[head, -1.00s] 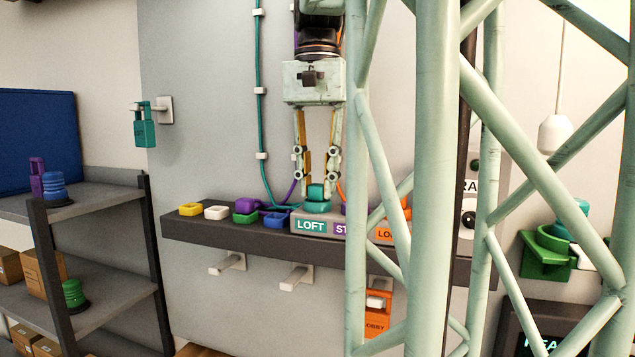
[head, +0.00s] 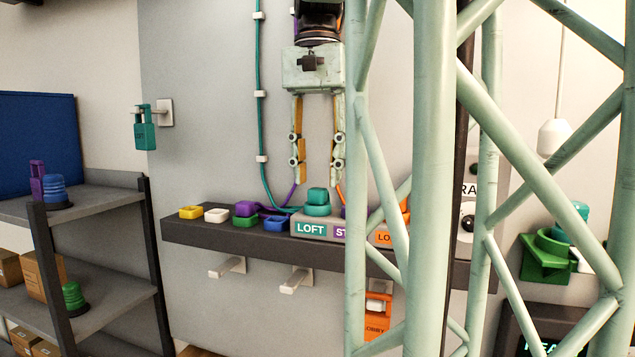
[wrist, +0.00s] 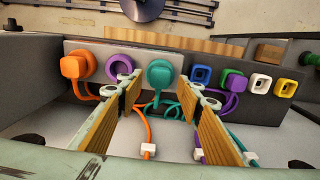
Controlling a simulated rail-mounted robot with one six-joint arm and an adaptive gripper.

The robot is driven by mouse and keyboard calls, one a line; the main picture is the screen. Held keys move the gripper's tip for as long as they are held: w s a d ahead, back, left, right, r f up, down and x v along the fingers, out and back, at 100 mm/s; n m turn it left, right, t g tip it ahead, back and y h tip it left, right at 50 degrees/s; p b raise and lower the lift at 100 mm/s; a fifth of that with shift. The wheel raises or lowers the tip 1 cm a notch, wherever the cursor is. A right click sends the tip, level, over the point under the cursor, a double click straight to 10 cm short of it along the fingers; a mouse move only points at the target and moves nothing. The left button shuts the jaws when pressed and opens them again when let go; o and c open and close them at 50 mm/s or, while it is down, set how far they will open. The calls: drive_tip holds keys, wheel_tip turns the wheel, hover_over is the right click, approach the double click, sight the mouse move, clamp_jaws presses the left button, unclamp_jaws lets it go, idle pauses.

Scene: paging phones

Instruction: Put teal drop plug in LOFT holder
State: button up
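The teal drop plug (head: 317,197) sits upright in the LOFT holder (head: 310,229) on the shelf, above the teal LOFT label. It also shows in the wrist view (wrist: 159,73), with its teal cord trailing off. My gripper (head: 315,184) is above the plug in the head view, its fingers apart on either side with nothing between them. In the wrist view the two fingers (wrist: 165,100) are spread wide and clear of the plug.
Several coloured square rings and a purple plug (head: 246,208) lie to the left on the dark shelf (head: 200,232). My pale green lattice covers the right side of the head view.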

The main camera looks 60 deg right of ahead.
sight(318, 189)
wheel_tip(318, 189, up, 9)
drive_tip(key=shift+r, duration=0.15)
idle(0.4)
idle(1.0)
